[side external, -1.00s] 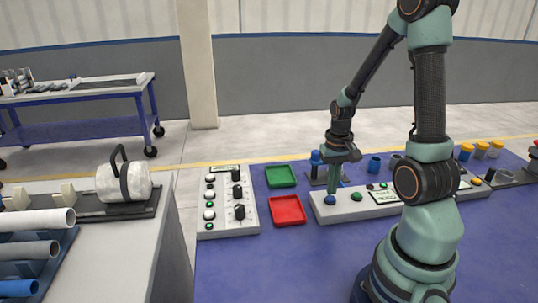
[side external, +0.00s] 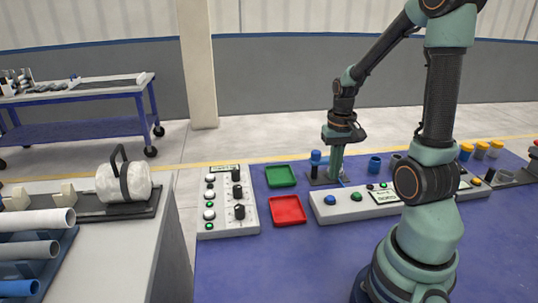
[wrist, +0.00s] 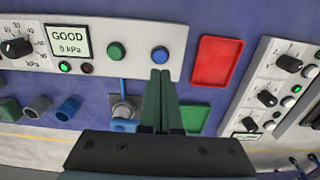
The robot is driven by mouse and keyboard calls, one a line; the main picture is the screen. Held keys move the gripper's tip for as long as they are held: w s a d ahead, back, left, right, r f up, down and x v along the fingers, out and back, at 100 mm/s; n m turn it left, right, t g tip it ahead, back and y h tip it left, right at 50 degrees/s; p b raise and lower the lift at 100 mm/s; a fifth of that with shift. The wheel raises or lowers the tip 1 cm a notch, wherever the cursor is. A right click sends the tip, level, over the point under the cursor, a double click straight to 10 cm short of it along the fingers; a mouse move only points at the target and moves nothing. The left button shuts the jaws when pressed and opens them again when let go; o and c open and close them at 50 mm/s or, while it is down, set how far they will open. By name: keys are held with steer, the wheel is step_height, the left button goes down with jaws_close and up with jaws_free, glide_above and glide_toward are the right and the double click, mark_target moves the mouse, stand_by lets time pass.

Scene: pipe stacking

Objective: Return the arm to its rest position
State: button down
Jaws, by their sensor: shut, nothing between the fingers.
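My gripper (side external: 335,178) is shut and empty, with its green fingers pointing down above the back of the white control panel (side external: 345,208). In the wrist view the two fingers (wrist: 160,75) lie together just short of the blue button (wrist: 160,54). The blue button also shows in the side view (side external: 330,200), in front of and left of the fingertips. The green button (wrist: 117,52) sits beside it. The panel's display (wrist: 68,42) reads GOOD, 0 kPa. A grey fixture with a blue-topped part (side external: 316,156) stands behind the fingers.
A green tray (side external: 280,176) and a red tray (side external: 288,210) lie left of the panel. A switch box (side external: 228,214) stands farther left. Short blue (side external: 375,165) and grey pipes stand behind the panel, with yellow-topped pieces (side external: 481,149) at right. The blue tabletop (side external: 290,265) in front is clear.

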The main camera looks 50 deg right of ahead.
steer(key=w+a+r+n+t, duration=0.2)
steer(key=a+r+n, duration=0.2)
steer(key=a+r, duration=0.3)
steer(key=w+a+r+n+t, duration=0.2)
steer(key=a+r+n, duration=0.3)
steer(key=a, duration=0.8)
steer(key=shift+w+r+t, duration=0.2)
steer(key=shift+r+t, duration=0.6)
steer(key=shift+r, duration=0.05)
